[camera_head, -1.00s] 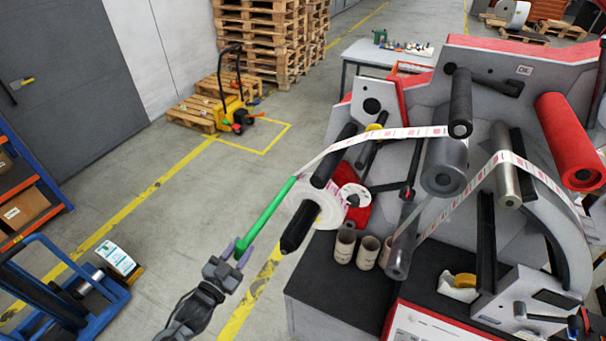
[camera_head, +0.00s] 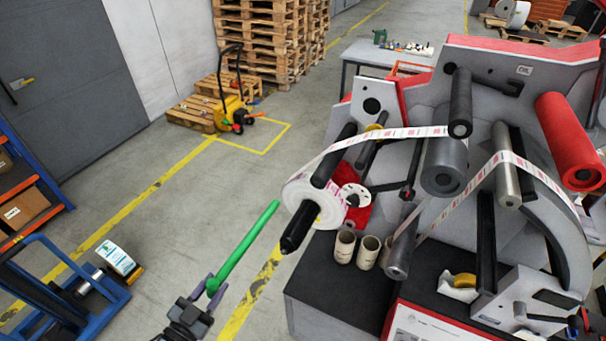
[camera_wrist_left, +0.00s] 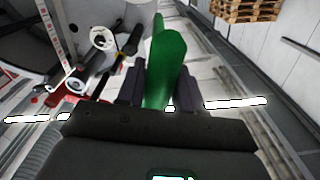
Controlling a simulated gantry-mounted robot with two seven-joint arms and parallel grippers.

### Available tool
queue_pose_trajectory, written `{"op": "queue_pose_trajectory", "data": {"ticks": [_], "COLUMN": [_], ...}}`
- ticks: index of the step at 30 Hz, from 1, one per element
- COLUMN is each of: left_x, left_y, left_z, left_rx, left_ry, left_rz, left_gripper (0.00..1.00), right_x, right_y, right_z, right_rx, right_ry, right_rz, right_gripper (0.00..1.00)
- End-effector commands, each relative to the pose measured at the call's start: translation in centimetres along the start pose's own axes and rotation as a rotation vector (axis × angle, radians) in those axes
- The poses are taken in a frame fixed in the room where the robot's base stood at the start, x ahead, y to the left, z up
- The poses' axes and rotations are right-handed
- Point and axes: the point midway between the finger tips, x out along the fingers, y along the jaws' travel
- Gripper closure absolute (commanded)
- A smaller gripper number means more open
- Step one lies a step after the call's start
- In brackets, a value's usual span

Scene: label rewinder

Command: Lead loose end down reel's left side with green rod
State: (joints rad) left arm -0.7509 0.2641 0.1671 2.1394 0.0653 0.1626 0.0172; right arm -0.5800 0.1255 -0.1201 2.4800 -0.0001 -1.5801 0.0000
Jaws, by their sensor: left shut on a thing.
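My left gripper (camera_head: 212,290) is shut on the lower end of the green rod (camera_head: 247,243), which slants up and to the right. The green rod (camera_wrist_left: 163,60) also shows in the left wrist view between the two fingers. The rod's tip is left of the white reel (camera_head: 308,197), with a gap between them. The reel sits on a black spindle (camera_head: 298,228). The label web (camera_head: 393,133) runs from the machine's upper roller down to the reel's upper left, and its end seems to lie against the reel's left side. My right gripper is not in view.
The grey and red rewinder (camera_head: 520,65) with black, grey and red rollers fills the right. Several cardboard cores (camera_head: 344,246) stand on the black top below the reel. A blue cart (camera_head: 95,300) stands at lower left. The floor left of the reel is open.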

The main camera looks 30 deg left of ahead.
Motion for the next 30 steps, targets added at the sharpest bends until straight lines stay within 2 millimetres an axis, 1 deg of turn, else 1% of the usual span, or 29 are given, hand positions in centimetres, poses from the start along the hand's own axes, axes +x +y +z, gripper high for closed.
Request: {"op": "queue_pose_trajectory", "data": {"ticks": [1, 6, 21, 25, 30], "left_x": [-0.7, -2.7, -8.4, -9.2, -9.5], "left_y": [0.0, -0.1, -0.1, -0.1, -0.1], "left_z": [0.0, 0.0, -0.1, -0.2, -0.2], "left_rx": [0.0, 0.0, 0.0, 0.001, 0.001], "left_ry": [-0.001, -0.001, 0.0, 0.001, 0.002], "left_rz": [0.0, -0.001, -0.001, -0.002, -0.001], "left_gripper": [1.0, 1.0, 1.0, 1.0, 1.0], "right_x": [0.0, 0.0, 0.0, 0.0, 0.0], "right_y": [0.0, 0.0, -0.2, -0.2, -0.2], "right_z": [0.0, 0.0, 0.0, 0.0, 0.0], "right_rx": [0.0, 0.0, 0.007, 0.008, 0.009], "right_ry": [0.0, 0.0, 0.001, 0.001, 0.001], "right_rz": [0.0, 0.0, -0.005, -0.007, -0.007], "right_gripper": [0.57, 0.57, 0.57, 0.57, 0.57]}}
